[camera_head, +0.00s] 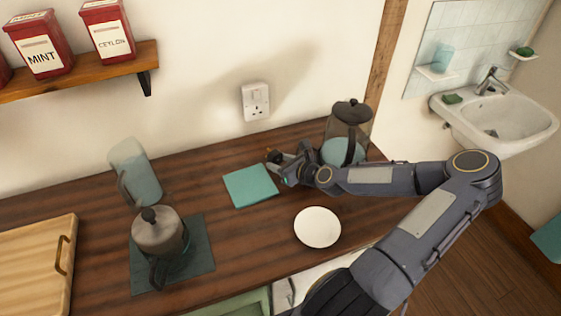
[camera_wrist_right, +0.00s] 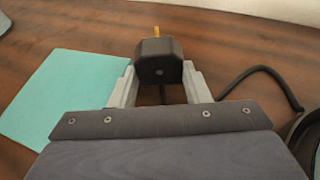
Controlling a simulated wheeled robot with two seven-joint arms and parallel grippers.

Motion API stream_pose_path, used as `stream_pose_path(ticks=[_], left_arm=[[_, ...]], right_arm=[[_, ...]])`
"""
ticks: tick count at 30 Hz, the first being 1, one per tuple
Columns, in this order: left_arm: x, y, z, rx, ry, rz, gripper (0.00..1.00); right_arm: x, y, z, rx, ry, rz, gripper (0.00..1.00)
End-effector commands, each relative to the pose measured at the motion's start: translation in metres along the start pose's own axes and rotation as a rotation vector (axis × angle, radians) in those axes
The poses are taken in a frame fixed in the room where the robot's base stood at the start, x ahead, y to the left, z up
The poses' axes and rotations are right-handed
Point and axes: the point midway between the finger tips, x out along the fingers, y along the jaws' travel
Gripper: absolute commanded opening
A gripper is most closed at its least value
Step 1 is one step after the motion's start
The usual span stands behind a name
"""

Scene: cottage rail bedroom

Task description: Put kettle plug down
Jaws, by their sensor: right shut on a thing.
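The kettle plug (camera_wrist_right: 159,62) is a black block with a brass pin, held between the fingers of my right gripper (camera_wrist_right: 158,80) in the right wrist view. In the head view my right gripper (camera_head: 281,163) is low over the wooden counter (camera_head: 220,240), beside the teal mat. I cannot tell whether the plug touches the counter. A black cord (camera_wrist_right: 260,70) curves over the counter to the right. The kettle (camera_head: 345,135), with a dark lid and handle, stands at the back right, partly behind my arm. My left gripper is not in view.
A white wall socket (camera_head: 256,101) is above the counter. A teal mat (camera_head: 251,186) and white plate (camera_head: 317,227) lie near my gripper. A lidded pot (camera_head: 160,233) on a dark mat, a glass jug (camera_head: 135,170) and a wooden board (camera_head: 35,265) are at left.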

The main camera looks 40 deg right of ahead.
Motion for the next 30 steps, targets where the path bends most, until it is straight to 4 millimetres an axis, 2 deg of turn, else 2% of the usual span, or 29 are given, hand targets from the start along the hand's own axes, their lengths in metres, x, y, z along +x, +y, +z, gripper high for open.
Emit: stream_pose_path(ticks=[1, 6, 13, 17, 18, 24, 30], left_arm=[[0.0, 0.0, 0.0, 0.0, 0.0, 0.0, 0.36], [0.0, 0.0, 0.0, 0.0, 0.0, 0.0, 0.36], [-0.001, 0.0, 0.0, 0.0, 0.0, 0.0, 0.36], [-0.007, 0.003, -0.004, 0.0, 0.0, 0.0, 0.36], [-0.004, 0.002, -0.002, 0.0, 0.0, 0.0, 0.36], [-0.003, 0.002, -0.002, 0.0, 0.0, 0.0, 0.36], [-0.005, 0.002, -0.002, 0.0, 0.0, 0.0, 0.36]], right_arm=[[0.0, 0.0, -0.001, 0.0, 0.0, 0.0, 0.45], [0.0, 0.0, 0.0, 0.0, 0.0, 0.0, 0.65], [-0.001, 0.0, 0.002, -0.001, 0.0, 0.0, 0.65], [-0.006, 0.0, 0.015, -0.005, 0.0, 0.0, 0.65], [-0.011, -0.001, 0.009, 0.002, 0.001, -0.002, 0.65], [-0.047, -0.002, 0.009, 0.005, 0.001, -0.005, 0.65], [-0.072, -0.001, 0.01, 0.003, 0.001, -0.002, 0.65]])
